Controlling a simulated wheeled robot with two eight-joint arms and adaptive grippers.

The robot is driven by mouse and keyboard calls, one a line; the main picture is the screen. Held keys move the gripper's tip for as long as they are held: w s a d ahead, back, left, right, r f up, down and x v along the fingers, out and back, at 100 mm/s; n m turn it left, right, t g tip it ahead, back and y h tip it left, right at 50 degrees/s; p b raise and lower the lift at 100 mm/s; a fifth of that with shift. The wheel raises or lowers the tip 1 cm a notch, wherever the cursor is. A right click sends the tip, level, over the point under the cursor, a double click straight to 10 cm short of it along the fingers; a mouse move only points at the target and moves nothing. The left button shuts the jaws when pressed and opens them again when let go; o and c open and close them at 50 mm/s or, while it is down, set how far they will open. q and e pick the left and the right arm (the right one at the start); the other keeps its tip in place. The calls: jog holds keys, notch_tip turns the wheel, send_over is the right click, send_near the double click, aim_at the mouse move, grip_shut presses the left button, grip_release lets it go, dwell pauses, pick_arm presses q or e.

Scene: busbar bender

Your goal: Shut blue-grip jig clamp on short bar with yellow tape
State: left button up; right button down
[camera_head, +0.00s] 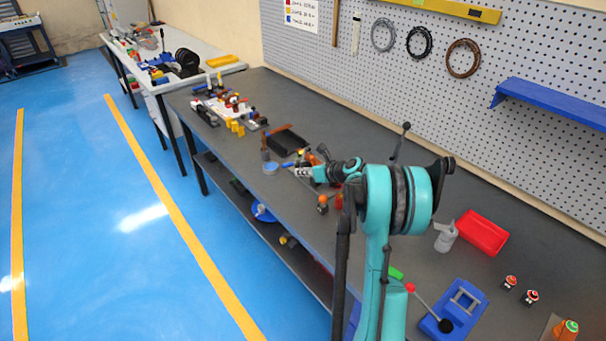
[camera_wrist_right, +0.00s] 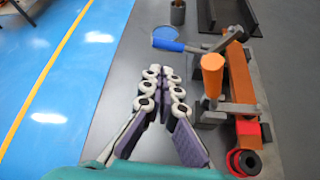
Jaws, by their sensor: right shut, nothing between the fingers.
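The blue-grip clamp lever shows in the wrist view, with its blue grip (camera_wrist_right: 172,45) sticking out left from the jig, low and away from the bar. The grip also shows in the head view (camera_head: 288,164). A copper-orange bar (camera_wrist_right: 238,75) lies along the jig; I cannot make out yellow tape on it. A second clamp has an orange grip (camera_wrist_right: 212,72) standing upright beside the bar. My right gripper (camera_wrist_right: 164,74) is shut and empty, its fingertips over bare bench on the near side of the blue grip. It also shows in the head view (camera_head: 300,172). My left gripper is not in view.
A dark tray (camera_head: 288,142) is behind the jig. The bench's front edge runs close on the left. A red bin (camera_head: 482,232) and a blue fixture (camera_head: 455,308) stand to the right.

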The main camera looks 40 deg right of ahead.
jog(key=b+x, duration=0.1)
jog(key=x, duration=0.5)
jog(key=shift+w+a+f+b, duration=0.1)
jog(key=shift+w+f+b, duration=0.05)
jog(key=shift+w+b, duration=0.15)
